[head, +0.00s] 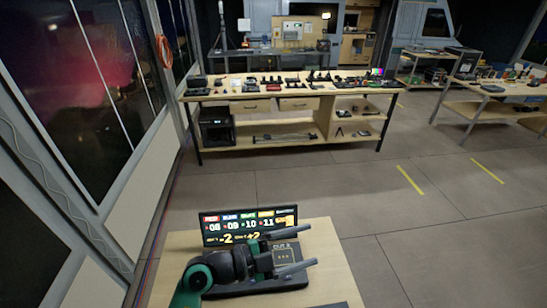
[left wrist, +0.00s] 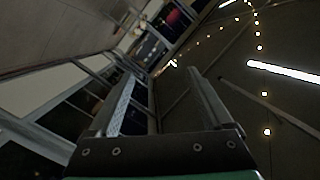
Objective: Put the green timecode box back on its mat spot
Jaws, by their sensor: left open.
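I cannot make out the green timecode box or its mat spot in either view. My left gripper (head: 309,246) is open and empty above the near wooden table, in front of a lit display. Its two fingers point right in the head view. They also show spread apart with nothing between them in the left wrist view (left wrist: 160,76), which looks at the ceiling lights and windows. My right gripper is not in view.
A display panel (head: 250,223) with coloured labels and numbers stands on the near table (head: 185,241). A dark device marked OUT (head: 284,256) lies partly behind my gripper. A long workbench (head: 265,97) holds several small dark items. Another bench (head: 470,99) stands right. The floor between is clear.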

